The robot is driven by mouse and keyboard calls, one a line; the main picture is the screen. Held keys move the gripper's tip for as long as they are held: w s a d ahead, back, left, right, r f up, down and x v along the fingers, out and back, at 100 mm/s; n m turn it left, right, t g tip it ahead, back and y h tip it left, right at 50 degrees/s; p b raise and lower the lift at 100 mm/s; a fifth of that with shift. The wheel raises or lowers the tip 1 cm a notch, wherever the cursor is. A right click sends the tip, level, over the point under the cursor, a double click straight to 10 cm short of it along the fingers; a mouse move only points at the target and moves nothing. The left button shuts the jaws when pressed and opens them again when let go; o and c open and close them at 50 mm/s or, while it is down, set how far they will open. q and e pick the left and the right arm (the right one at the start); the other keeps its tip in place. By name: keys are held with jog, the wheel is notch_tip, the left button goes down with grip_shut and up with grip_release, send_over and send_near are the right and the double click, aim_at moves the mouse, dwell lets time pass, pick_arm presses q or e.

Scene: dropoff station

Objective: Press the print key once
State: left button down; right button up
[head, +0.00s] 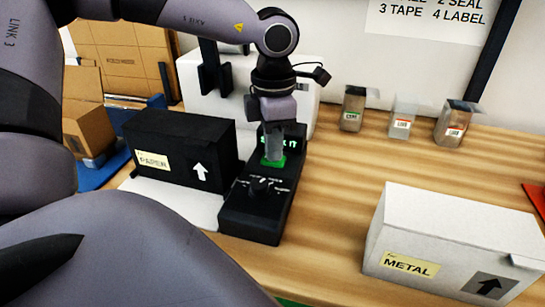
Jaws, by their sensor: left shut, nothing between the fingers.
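The black control box (250,222) stands on the wooden table, with a small screen showing green letters at its far end, partly hidden by my gripper. A green key (264,162) sits on its top face below the screen. I take it for the print key; its label cannot be read. A dark dial (260,187) with small white marks is nearer to me. My left gripper (274,158) is shut and empty, pointing down, its fingertips at the green key. I cannot tell for certain whether they touch it. My right gripper is not in view.
A black box labelled PAPER (185,150) stands close left of the control box. A white METAL box (445,235) stands at the right. Three small containers (402,122) stand at the back right. Cardboard boxes (120,55) are at the back left. The table between is clear.

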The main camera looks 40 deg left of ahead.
pick_arm(q)
jog(key=shift+r, duration=0.15)
notch_tip(320, 180, up, 7)
jog(key=p, duration=0.4)
dwell(1.0)
